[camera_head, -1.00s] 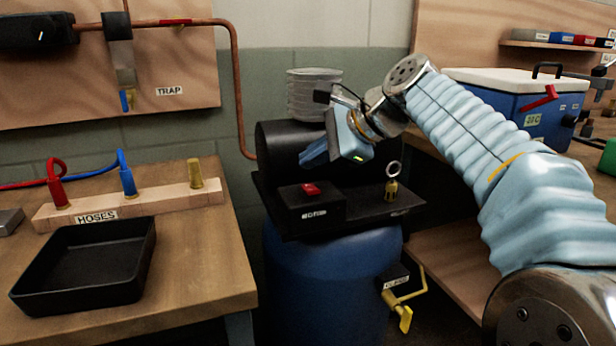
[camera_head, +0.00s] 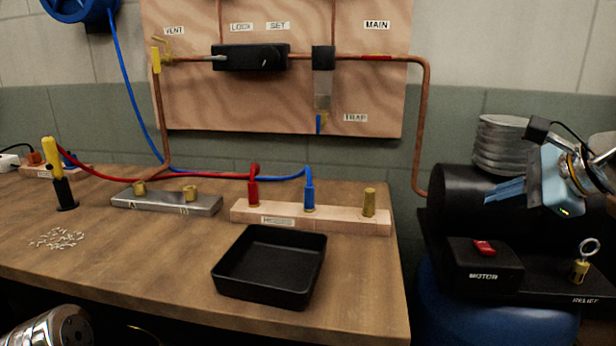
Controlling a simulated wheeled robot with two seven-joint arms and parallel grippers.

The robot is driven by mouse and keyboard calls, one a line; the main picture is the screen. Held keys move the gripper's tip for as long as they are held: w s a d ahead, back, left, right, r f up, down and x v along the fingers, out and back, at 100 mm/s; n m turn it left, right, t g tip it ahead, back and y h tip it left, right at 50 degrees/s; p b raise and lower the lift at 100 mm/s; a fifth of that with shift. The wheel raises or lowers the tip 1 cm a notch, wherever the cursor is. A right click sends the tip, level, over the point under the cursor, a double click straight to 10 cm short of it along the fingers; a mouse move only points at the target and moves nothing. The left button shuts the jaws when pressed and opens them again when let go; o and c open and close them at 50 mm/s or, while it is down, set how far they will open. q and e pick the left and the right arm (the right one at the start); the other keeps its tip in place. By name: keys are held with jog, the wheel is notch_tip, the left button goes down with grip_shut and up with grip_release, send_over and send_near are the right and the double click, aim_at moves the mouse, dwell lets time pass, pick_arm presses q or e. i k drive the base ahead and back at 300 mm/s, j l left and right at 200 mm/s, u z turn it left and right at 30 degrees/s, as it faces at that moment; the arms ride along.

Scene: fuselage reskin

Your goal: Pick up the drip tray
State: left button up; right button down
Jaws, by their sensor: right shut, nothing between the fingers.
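The drip tray (camera_head: 268,290) is a black, shallow, square open tray. It lies empty and flat on the wooden bench near its front right edge, in front of the hose block. My right gripper (camera_head: 490,195) is at the right, in front of the black compressor tank and well apart from the tray. Its blue fingers point left and are shut with nothing between them. A metal part of my left arm shows at the bottom left corner; its gripper is out of the picture.
The wooden hose block (camera_head: 330,217) with red and blue hoses stands behind the tray. The motor box (camera_head: 485,265) stands right, across a gap. Bench left of the tray is clear.

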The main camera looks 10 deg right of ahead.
aim_at(278, 267)
jog(key=k, duration=1)
